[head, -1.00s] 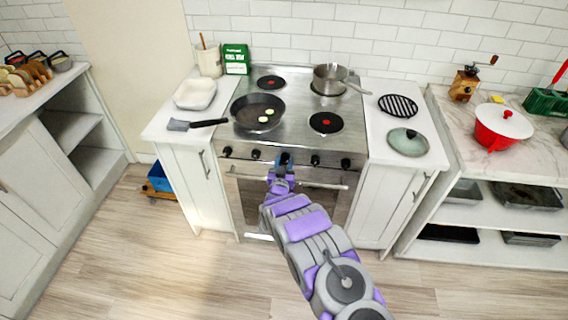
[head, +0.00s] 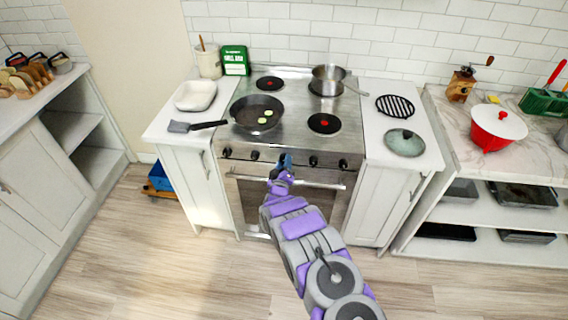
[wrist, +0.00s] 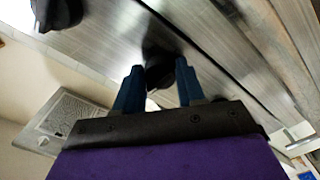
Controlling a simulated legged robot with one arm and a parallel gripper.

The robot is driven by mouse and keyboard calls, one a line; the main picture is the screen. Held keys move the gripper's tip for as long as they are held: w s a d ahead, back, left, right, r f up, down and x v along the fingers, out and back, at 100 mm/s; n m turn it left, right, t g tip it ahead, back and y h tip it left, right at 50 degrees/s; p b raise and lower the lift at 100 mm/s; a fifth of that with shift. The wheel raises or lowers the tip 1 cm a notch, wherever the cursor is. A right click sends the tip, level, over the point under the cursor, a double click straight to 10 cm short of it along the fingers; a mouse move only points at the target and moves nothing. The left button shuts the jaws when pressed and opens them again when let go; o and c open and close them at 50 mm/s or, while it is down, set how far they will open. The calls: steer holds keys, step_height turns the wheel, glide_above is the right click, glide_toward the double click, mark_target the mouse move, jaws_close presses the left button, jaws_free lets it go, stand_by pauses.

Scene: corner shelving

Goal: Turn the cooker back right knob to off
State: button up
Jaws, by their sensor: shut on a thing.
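The cooker (head: 240,168) has a row of black knobs along its steel front panel. My gripper (head: 285,161) is at the middle of this row and hides most of the middle knob in the head view. In the wrist view, the blue fingers of my gripper (wrist: 158,84) are on either side of a black knob (wrist: 160,72), shut on it. The knob's marking and angle cannot be read. Other knobs show on the left (head: 227,152), left of centre (head: 255,155), right of centre (head: 313,161) and far right (head: 345,164).
The oven door handle (head: 320,184) runs just below the knobs. A frying pan (head: 245,122) with food stands on the front left burner, and a saucepan (head: 328,75) on the back right one. The front right burner (head: 324,123) is bare.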

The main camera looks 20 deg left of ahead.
steer(key=shift+a+r+n, duration=0.15)
steer(key=shift+n, duration=0.45)
steer(key=shift+a+r+n, duration=0.1)
steer(key=shift+r+n, duration=0.05)
steer(key=shift+n, duration=0.45)
steer(key=o, duration=1)
steer(key=shift+a+f, duration=0.15)
steer(key=shift+f, duration=0.15)
steer(key=shift+o, duration=0.2)
steer(key=shift+s+d, duration=0.4)
steer(key=shift+d, duration=0.05)
steer(key=p+v, duration=0.3)
steer(key=v, duration=1.3)
steer(key=shift+s, duration=0.2)
steer(key=shift+a, duration=0.1)
